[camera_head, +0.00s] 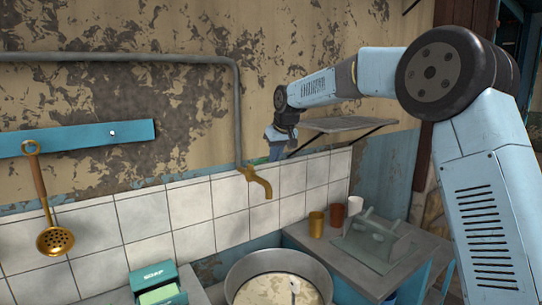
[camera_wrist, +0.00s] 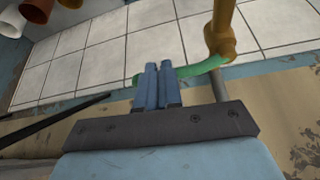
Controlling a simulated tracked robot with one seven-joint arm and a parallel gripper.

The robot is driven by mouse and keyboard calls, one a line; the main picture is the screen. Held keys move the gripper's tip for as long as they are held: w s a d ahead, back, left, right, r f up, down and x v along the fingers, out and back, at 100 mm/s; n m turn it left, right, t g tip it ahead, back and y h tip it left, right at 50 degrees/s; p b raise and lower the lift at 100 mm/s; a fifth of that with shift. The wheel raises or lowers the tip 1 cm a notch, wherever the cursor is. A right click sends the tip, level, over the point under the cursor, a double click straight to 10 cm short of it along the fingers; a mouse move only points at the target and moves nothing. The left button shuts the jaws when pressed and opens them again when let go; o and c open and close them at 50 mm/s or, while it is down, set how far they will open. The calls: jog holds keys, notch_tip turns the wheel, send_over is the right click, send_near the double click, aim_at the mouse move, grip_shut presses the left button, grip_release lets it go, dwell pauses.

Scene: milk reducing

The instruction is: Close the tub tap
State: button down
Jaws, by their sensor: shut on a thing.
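The brass tap (camera_head: 260,183) sticks out from the tiled wall above a large metal tub (camera_head: 236,272). In the wrist view the tap (camera_wrist: 219,40) is at the upper right. Its green handle (camera_wrist: 206,66) runs sideways from the tap's body past my fingers; a small green part (camera_head: 259,160) shows in the head view. My gripper (camera_head: 278,152) is just right of the tap, at the handle. In the wrist view my gripper's (camera_wrist: 157,82) two blue fingers are close together, shut on the handle, and hide its middle. No stream from the spout is visible.
A grey pipe (camera_head: 237,110) runs down to the tap. A wall shelf (camera_head: 345,125) is right of my gripper. Cups (camera_head: 316,224) and a rack (camera_head: 372,240) stand on the right counter. A soap box (camera_head: 154,276) is at lower left, and a skimmer (camera_head: 55,240) hangs on the wall.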

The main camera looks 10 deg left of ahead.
jog(key=shift+w, duration=0.1)
dwell(0.3)
jog(key=s+d+r, duration=0.5)
jog(key=d+r, duration=0.1)
jog(key=r, duration=0.2)
jog(key=shift+s, duration=0.35)
jog(key=shift+d, duration=0.1)
